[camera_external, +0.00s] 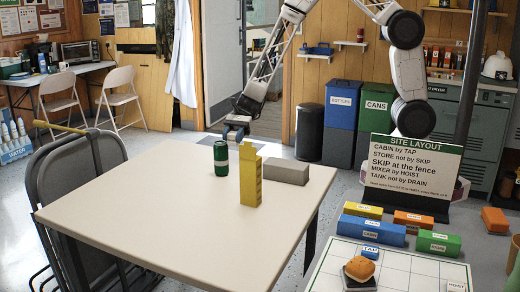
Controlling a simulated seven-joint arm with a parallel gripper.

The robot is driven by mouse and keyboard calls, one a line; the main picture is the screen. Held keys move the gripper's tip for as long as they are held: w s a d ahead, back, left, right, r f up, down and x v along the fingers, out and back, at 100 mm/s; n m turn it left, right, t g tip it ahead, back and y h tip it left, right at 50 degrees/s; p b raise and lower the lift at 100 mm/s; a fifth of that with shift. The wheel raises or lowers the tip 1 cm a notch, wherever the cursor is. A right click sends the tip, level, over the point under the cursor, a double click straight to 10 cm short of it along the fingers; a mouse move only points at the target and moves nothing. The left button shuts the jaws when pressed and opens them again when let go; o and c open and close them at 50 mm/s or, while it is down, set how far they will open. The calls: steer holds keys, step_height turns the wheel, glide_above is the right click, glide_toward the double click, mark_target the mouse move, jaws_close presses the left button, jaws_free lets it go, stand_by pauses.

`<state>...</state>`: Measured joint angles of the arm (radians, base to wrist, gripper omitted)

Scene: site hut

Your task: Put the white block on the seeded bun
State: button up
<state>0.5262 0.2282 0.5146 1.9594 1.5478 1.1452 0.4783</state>
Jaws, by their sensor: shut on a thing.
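My gripper (237,123) hangs above the far edge of the cream table, left of centre. It is shut on a small pale block (234,134), which looks greyish white to bluish; its exact colour and shape are hard to tell. An orange-brown bun (360,268) sits at the lower right on a small dark and white stand on the white gridded board (408,269). Seeds on it are too small to make out. My gripper is far to the left of the bun and higher up.
A green can (220,158), a tall yellow box (250,178) and a grey brick (287,171) stand on the table (150,215). Blue (371,231), yellow (362,210), orange (413,219) and green (438,243) blocks and a sign (412,165) stand behind the bun.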

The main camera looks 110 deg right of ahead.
step_height(320, 180, up, 15)
steer(key=a+n+g+y, duration=0.2)
steer(key=a+n+g, duration=0.2)
steer(key=a, duration=2.7)
steer(key=s+a+n+g, duration=0.1)
steer(key=s+a+g, duration=0.1)
steer(key=s+a, duration=0.6)
steer(key=s+a+n+g+y, duration=0.15)
steer(key=s+a, duration=0.35)
steer(key=a, duration=0.7)
steer(key=s+a+n+g, duration=0.1)
steer(key=s+a+n, duration=0.1)
steer(key=s+a, duration=0.6)
step_height(320, 180, down, 12)
steer(key=w+a, duration=0.1)
steer(key=a, duration=0.1)
steer(key=shift+w+a+r, duration=0.15)
steer(key=shift+w, duration=0.1)
steer(key=shift+w+a+m, duration=0.1)
steer(key=shift+m, duration=0.15)
glide_above(365, 262)
steer(key=shift+f, duration=0.7)
